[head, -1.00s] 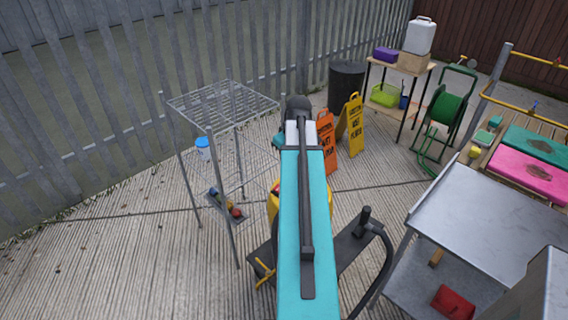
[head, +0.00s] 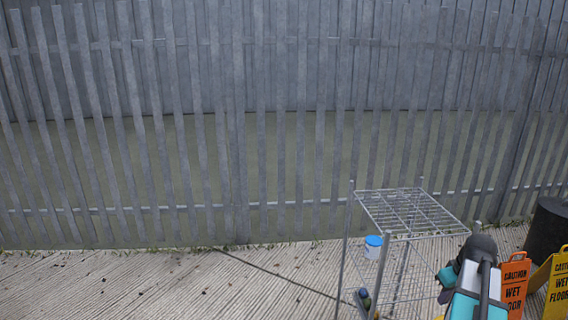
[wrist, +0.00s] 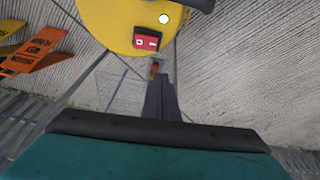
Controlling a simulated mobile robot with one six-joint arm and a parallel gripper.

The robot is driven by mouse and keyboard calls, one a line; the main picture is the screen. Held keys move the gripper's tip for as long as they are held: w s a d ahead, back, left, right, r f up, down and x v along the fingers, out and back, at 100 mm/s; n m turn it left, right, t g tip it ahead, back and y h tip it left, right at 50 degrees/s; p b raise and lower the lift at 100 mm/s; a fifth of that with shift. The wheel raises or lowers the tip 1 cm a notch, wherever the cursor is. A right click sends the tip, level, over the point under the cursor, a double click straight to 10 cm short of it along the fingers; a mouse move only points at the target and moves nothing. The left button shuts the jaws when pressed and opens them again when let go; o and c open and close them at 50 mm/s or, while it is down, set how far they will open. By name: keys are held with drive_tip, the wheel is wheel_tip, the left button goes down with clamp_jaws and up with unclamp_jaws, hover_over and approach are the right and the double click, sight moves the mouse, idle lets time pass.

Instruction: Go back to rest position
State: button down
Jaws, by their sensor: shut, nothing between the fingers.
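My gripper (wrist: 158,80) shows in the wrist view as narrow dark fingers beyond the teal wrist housing. The fingers are together with nothing held between them. In the head view only part of my teal and black arm shows at the bottom right, in front of the wire rack's right side. The gripper itself is out of sight there.
A wire rack (head: 411,212) stands on the concrete, holding a blue-lidded tub (head: 373,247). An orange wet-floor sign (head: 514,285) and a yellow one (head: 558,285) stand right of my arm, near a dark bin (head: 550,235). A metal fence (head: 240,130) spans the back. Concrete at left is clear.

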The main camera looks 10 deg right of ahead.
drive_tip(key=w+a+f+n+g+y, duration=0.2)
drive_tip(key=w+a+f+n, duration=0.15)
drive_tip(key=a+f, duration=1.2)
drive_tip(key=s+a+f+g, duration=0.1)
drive_tip(key=s+a+f, duration=0.1)
drive_tip(key=a+f, duration=0.45)
drive_tip(key=s+a+f+g, duration=0.15)
drive_tip(key=a+f, duration=0.25)
drive_tip(key=a, duration=0.5)
drive_tip(key=s+a+f+m+g, duration=0.1)
drive_tip(key=s+a+f, duration=0.3)
drive_tip(key=s, duration=0.3)
drive_tip(key=s+a+f+m+g, duration=0.1)
drive_tip(key=s+a+f+g, duration=0.1)
drive_tip(key=s+a+f, duration=0.3)
drive_tip(key=s+a+f+m+g+h, duration=0.1)
drive_tip(key=s+a+f, duration=0.4)
drive_tip(key=s, duration=0.5)
drive_tip(key=shift+s+f, duration=0.3)
drive_tip(key=shift+f, duration=0.25)
drive_tip(key=shift+g, duration=0.25)
